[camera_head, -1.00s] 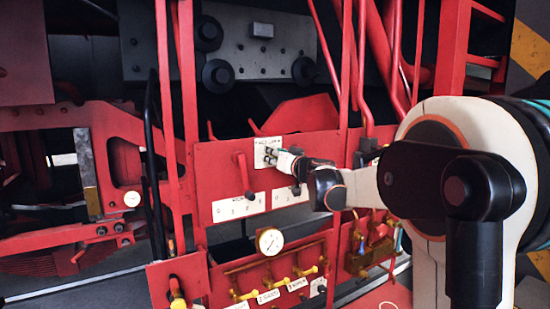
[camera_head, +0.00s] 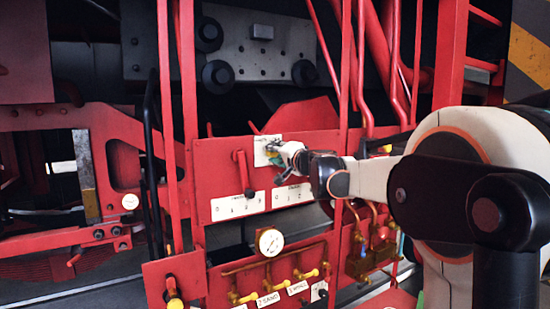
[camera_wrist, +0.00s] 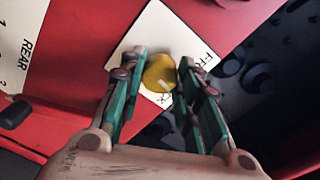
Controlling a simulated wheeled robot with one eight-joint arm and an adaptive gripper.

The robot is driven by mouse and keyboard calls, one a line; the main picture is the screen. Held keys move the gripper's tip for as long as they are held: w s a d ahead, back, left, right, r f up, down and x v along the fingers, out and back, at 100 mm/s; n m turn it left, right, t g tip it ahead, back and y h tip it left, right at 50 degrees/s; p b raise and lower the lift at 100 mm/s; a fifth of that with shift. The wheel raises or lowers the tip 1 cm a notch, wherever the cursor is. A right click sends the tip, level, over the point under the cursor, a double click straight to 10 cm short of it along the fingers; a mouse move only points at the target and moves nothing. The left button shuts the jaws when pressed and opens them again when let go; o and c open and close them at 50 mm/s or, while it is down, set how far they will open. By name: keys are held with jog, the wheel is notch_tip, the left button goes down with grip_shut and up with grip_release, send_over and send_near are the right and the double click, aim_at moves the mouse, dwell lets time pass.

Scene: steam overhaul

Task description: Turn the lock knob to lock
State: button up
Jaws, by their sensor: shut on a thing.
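The lock knob (camera_wrist: 160,73) is a round yellow knob with a pale mark, set on a white label plate (camera_wrist: 148,30) on the red panel. In the wrist view my gripper (camera_wrist: 164,78) has its two green-padded fingers on either side of the knob, shut on it. The plate's lettering is partly hidden by the fingers. In the head view the white plate (camera_head: 262,150) is at the panel's top, and my gripper (camera_head: 277,154) reaches it from the right. The knob itself is mostly hidden there.
A red lever (camera_head: 242,172) stands left of my gripper, above a white numbered scale (camera_head: 238,206). A round gauge (camera_head: 270,242) and several yellow valve handles sit below. Vertical red pipes (camera_head: 344,60) rise just right of the panel.

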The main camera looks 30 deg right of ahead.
jog(key=m+b, duration=0.1)
jog(key=m, duration=0.6)
jog(key=shift+b, duration=0.4)
dwell(0.3)
jog(key=o, duration=1.1)
jog(key=shift+d, duration=0.1)
jog(key=shift+s, duration=0.1)
jog(key=shift+s+d, duration=0.1)
jog(key=shift+s, duration=3.6)
